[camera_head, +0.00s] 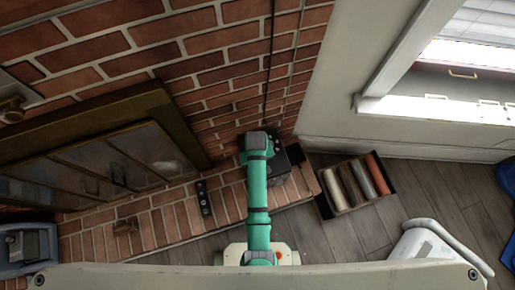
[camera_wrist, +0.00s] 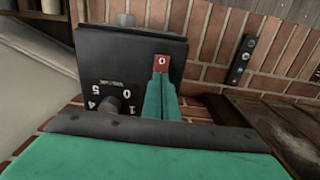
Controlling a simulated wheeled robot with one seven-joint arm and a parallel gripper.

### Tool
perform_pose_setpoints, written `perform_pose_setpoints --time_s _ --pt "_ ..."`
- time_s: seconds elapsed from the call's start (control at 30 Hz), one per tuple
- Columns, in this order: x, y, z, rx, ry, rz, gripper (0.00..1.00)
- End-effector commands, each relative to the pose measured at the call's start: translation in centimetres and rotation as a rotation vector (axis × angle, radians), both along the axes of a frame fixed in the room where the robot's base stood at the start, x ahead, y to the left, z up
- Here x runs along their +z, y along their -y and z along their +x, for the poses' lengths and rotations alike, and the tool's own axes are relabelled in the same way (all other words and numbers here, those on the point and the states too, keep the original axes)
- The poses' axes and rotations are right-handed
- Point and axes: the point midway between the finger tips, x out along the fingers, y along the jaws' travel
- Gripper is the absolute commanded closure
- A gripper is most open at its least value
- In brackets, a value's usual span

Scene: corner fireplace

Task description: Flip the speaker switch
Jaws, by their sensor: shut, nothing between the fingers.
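The speaker is a dark box (camera_wrist: 130,50) that fills the upper left of the wrist view, its face showing a knob (camera_wrist: 110,104) ringed by white numbers. A small red switch (camera_wrist: 161,61) marked with a white 0 sits near its right side. My gripper (camera_wrist: 162,78), with teal fingers, is shut and empty, its tips just below the red switch in the picture. I cannot tell whether they touch it. In the head view the speaker (camera_head: 278,165) stands on the brick hearth by the wall corner, partly covered by my arm, which also hides my fingers and the switch.
An open crate (camera_head: 324,205) of rolled items stands on the wooden floor right of the speaker. A narrow black panel (camera_head: 204,198) lies on the hearth to the left, also in the wrist view (camera_wrist: 241,60). Glass fireplace doors (camera_head: 95,170) and brick walls enclose the left and back.

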Motion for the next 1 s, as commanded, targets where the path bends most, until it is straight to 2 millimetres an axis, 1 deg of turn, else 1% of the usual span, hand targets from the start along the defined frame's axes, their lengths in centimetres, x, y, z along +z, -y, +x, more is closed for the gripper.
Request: perform_pose_setpoints --time_s 0.37,1.0 --pt "-0.02 -0.01 -0.01 0.0 0.0 0.0 1.0" --pt "-0.79 0.0 0.0 0.0 0.0 0.0 1.0"
